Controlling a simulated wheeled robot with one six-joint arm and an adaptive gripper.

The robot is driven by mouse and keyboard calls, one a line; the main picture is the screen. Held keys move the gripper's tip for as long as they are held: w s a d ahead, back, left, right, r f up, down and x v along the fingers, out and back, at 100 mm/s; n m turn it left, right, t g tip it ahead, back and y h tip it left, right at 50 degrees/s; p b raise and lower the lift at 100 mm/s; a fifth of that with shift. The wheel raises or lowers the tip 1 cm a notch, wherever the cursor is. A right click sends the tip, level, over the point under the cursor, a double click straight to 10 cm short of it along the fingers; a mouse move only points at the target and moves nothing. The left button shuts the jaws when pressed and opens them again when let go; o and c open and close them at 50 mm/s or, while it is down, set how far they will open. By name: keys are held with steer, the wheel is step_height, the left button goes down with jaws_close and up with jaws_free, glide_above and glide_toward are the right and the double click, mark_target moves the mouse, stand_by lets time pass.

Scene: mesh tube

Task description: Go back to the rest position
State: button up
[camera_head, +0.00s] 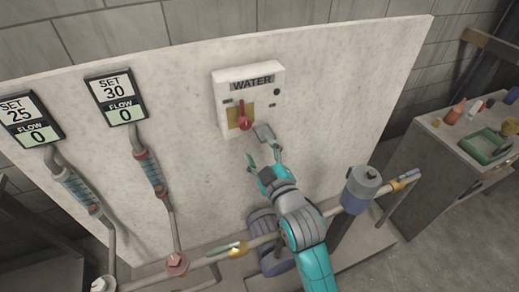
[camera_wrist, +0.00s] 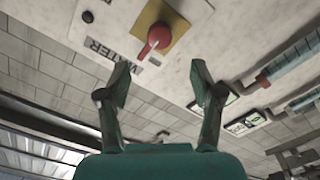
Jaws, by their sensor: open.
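My gripper (camera_head: 262,147) is open and empty in front of the pale upright panel (camera_head: 330,90). It is just below and to the right of the WATER box (camera_head: 236,86), which has a red handle (camera_head: 244,118) on a yellow plate. The fingers appear apart from the handle.
Two meters (camera_head: 115,98) reading SET 25 and SET 30, both FLOW 0, hang at the left above pipes (camera_head: 150,170). A horizontal pipe with a grey canister (camera_head: 362,190) runs low across the panel. A cabinet (camera_head: 450,165) at the right bears a green tray (camera_head: 486,146) and bottles.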

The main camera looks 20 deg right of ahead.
steer(key=shift+f, duration=0.1)
steer(key=s+f+m+g, duration=0.1)
steer(key=s+f+m, duration=0.1)
steer(key=s+f, duration=0.65)
steer(key=s+f+m+g, duration=0.15)
steer(key=s+f, duration=0.35)
steer(key=s, duration=0.6)
steer(key=s+m, duration=0.4)
steer(key=s, duration=1.9)
steer(key=shift+r+g, duration=0.2)
steer(key=shift+g, duration=0.15)
steer(key=shift+m, duration=0.25)
